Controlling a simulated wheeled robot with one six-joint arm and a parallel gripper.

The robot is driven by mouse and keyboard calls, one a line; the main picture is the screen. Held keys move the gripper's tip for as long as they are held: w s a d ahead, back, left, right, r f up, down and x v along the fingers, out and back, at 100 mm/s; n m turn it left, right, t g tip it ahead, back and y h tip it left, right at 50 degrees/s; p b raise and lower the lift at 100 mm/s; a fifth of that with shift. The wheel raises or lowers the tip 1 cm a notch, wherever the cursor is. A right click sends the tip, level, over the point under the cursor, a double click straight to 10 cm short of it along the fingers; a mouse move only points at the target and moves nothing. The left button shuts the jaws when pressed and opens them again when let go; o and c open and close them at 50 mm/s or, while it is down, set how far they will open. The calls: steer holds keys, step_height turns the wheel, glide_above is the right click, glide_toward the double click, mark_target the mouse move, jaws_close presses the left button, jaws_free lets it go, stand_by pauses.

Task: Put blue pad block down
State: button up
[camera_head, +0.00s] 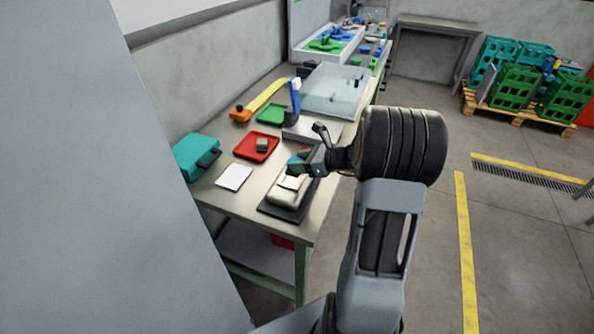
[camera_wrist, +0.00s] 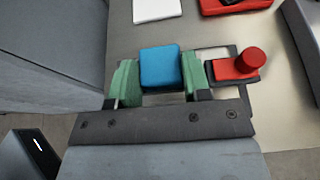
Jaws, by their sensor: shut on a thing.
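The blue pad block (camera_wrist: 160,67) sits between the green fingers of my gripper (camera_wrist: 160,78) in the wrist view. My gripper is shut on it. In the head view my gripper (camera_head: 304,164) is over the near part of the workbench, and only a small bit of blue shows at it. A pale, rounded device (camera_head: 285,195) on a dark base lies below my gripper; the gripper partly hides it. I cannot tell whether the block touches anything beneath it.
A white card (camera_head: 234,177) lies left of the device. A red tray (camera_head: 248,153) with a grey block stands behind it, and a teal box (camera_head: 193,158) at the left edge. A red knob (camera_wrist: 249,60) is just right of my fingers. Bench (camera_head: 222,203) is bare around the card.

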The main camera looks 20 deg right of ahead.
steer(key=shift+w+a+f, duration=0.1)
steer(key=shift+w+f, duration=0.75)
steer(key=shift+f, duration=0.25)
steer(key=shift+w+f, duration=0.2)
steer(key=shift+f, duration=0.85)
steer(key=shift+f+p, duration=0.3)
steer(key=shift+f, duration=0.3)
steer(key=shift+f, duration=0.1)
steer(key=shift+f, duration=0.15)
steer(key=o, duration=1)
steer(key=shift+c, duration=0.2)
